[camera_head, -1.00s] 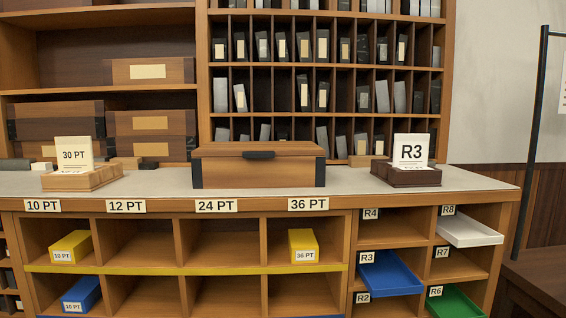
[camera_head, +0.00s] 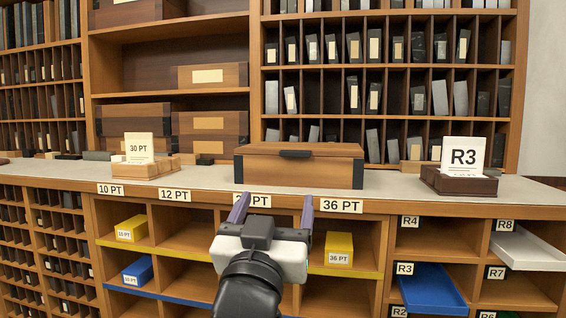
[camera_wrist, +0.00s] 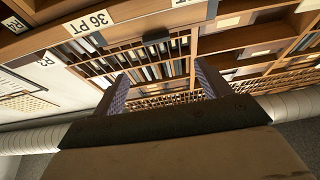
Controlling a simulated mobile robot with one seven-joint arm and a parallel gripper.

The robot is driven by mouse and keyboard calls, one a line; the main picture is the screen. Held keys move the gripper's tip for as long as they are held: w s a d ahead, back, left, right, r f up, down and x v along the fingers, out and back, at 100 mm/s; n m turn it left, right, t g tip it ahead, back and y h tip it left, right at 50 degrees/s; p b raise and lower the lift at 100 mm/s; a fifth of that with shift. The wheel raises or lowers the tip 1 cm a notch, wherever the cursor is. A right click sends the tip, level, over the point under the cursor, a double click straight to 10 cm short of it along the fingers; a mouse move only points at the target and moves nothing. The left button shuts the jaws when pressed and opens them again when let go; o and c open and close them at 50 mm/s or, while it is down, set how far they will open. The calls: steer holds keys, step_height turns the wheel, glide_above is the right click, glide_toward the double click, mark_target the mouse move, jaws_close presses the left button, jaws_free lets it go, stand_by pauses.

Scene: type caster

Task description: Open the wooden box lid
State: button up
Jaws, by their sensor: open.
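The wooden box (camera_head: 299,167) sits on the counter in the head view, its lid closed, with a dark handle (camera_head: 295,154) on the front of the lid and dark corner pieces. My gripper (camera_head: 273,205) is in front of the counter edge, below and in front of the box, its two purple fingers spread and empty. In the wrist view the fingers of my gripper (camera_wrist: 161,85) also stand apart with nothing between them. The wrist view is tilted, and the box handle (camera_wrist: 156,36) seems to show as a dark bar beyond the fingers.
A 30 PT card holder (camera_head: 145,167) stands left of the box and an R3 card holder (camera_head: 458,182) right of it. The counter top (camera_head: 395,183) is bare between box and R3 holder. Below are cubbies with yellow boxes (camera_head: 339,249) and a blue tray (camera_head: 432,290).

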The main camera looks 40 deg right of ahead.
mark_target(294, 156)
steer(key=p+x, duration=0.6)
steer(key=x, duration=0.1)
steer(key=p+x, duration=0.5)
steer(key=x, duration=0.2)
steer(key=shift+s+d+f+p, duration=0.2)
steer(key=shift+s+d+p, duration=0.05)
steer(key=shift+p, duration=0.15)
steer(key=c, duration=1.4)
steer(key=shift+r, duration=0.1)
